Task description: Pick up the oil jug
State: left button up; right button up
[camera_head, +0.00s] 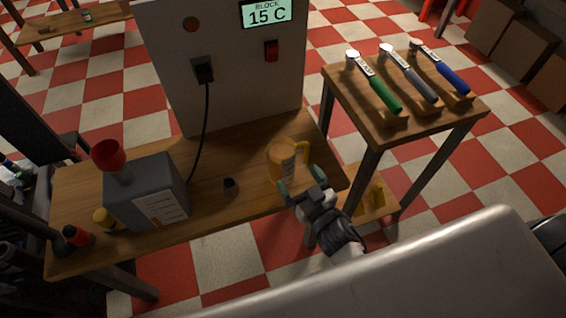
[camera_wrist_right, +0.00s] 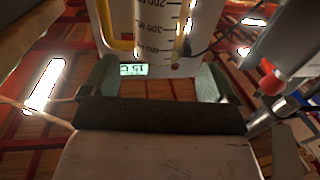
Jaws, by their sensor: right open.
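The oil jug (camera_head: 283,163) stands on the wooden bench, with amber colour inside and a yellow handle on its right side. My right gripper (camera_head: 300,181) is at the jug's near right side, its open fingers pointing toward it. In the right wrist view the jug (camera_wrist_right: 163,30) shows volume marks and stands ahead, between the lines of the open fingers (camera_wrist_right: 157,82). The yellow handle (camera_wrist_right: 104,28) is at the left there. I see no grip on the jug; whether a finger touches it I cannot tell. My left gripper is not in view.
A tall panel (camera_head: 220,70) reading 15 C rises behind. A side table (camera_head: 390,128) at right holds torque wrenches with green, grey and blue handles.

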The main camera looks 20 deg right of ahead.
aim_at(282, 153)
jog(key=w, duration=0.3)
jog(key=shift+w+a, duration=0.3)
jog(key=shift+w, duration=0.05)
jog(key=shift+w+a+r, duration=0.1)
jog(key=shift+w+a, duration=0.05)
jog(key=shift+w, duration=0.75)
jog(key=shift+w+a+r, duration=0.1)
jog(key=shift+w+a, duration=0.1)
jog(key=shift+w, duration=0.7)
jog(key=shift+w+a, duration=0.15)
jog(key=shift+w, duration=0.75)
jog(key=shift+c, duration=0.3)
jog(key=c, duration=0.7)
jog(key=shift+r, duration=0.1)
jog(key=shift+c, duration=1.1)
